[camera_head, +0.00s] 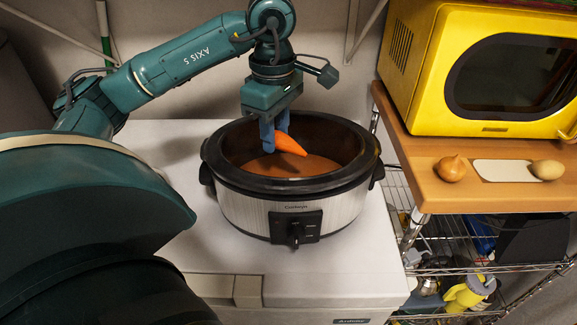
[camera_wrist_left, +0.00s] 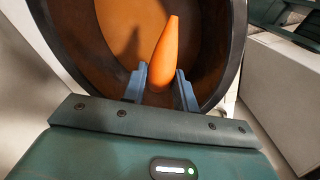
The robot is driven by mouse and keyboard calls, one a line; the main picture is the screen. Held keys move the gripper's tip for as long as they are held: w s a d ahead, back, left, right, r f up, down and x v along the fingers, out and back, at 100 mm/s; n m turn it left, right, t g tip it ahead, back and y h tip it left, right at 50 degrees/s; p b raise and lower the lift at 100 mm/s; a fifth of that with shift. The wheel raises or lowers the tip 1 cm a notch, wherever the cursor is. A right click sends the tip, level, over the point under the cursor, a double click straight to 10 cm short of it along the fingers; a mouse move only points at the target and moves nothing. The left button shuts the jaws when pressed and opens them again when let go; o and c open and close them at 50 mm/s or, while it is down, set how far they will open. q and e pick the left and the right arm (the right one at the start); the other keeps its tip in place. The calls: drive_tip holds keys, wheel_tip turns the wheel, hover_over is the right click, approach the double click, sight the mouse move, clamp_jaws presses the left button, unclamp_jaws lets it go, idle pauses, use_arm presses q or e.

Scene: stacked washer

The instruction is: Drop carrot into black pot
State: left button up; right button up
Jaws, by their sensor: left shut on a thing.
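The orange carrot (camera_head: 289,145) is held by my left gripper (camera_head: 275,133) over the opening of the pot, near its back left part. The gripper is shut on the carrot, which also shows between the two blue fingers in the left wrist view (camera_wrist_left: 166,55). The pot (camera_head: 296,194) is an oval slow cooker with a black rim and silver sides, with orange-brown liquid inside. The carrot's tip points to the right and slightly down in the head view. Whether it touches the liquid I cannot tell. My right gripper is not in view.
The pot stands on a white appliance top (camera_head: 180,255). To the right, a wooden shelf (camera_head: 500,197) holds a yellow microwave (camera_head: 480,75), an onion (camera_head: 452,169), a white board (camera_head: 500,171) and a potato (camera_head: 547,170). A wire rack with several items stands below.

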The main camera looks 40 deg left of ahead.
use_arm(q)
drive_tip(key=o, duration=1)
